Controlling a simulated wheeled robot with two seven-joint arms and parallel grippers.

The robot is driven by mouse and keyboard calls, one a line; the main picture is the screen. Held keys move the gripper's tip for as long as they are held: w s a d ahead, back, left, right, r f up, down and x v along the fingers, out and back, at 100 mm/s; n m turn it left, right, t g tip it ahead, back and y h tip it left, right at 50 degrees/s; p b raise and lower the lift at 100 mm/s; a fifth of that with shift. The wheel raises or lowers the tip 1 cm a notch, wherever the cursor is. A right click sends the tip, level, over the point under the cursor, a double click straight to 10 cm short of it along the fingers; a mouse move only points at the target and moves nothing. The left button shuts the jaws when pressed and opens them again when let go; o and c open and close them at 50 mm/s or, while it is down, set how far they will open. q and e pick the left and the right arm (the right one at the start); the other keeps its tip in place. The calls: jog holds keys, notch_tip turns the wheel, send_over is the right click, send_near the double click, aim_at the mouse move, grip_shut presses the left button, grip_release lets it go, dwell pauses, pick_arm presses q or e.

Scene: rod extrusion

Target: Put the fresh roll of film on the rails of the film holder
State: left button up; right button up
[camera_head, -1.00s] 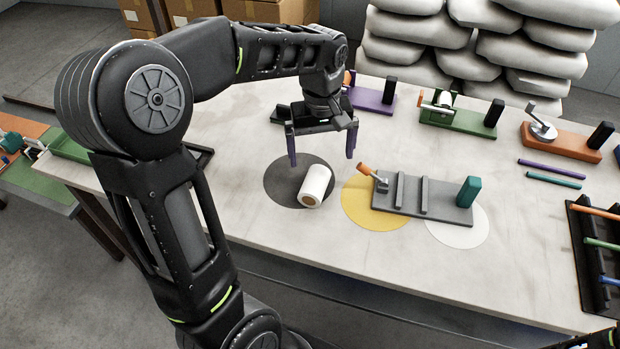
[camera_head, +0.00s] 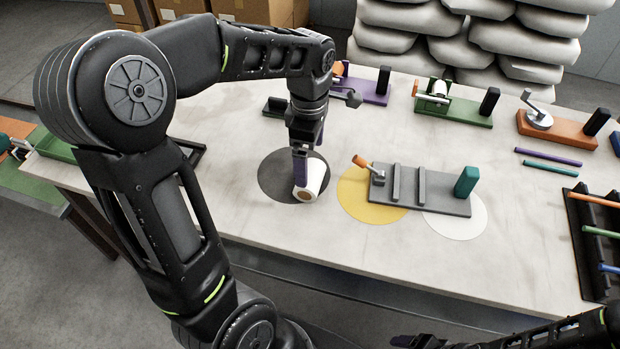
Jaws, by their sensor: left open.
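The white roll of film (camera_head: 316,177) lies on its side on the dark round mat (camera_head: 275,188), its brown core end toward the front. My left gripper (camera_head: 300,180) points down over the roll, edge-on to the camera, and is open. Its near finger hides part of the roll; the far finger is hidden, and I cannot tell whether the fingers touch the roll. The grey film holder (camera_head: 435,196) stands to the right, with two upright rails (camera_head: 409,184), an orange-handled lever (camera_head: 361,162) and a teal block (camera_head: 466,181). Its rails are bare. My right arm shows at the bottom right edge; its gripper is not clear.
The holder overlaps a yellow mat (camera_head: 358,205) and a white mat (camera_head: 455,224). Purple, green (camera_head: 455,110) and orange (camera_head: 558,130) fixtures stand at the back. A black rack (camera_head: 585,250) with coloured rods is at the right. The table front is clear.

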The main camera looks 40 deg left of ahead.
aim_at(310, 172)
pick_arm(q)
jog(key=shift+f, duration=0.6)
notch_tip(310, 172, down, 5)
jog(key=shift+f+p, duration=0.1)
jog(key=shift+p, duration=0.25)
jog(key=shift+c, duration=0.2)
jog(key=c, duration=1.5)
notch_tip(310, 172, up, 10)
jog(key=shift+r, duration=0.1)
dwell(0.7)
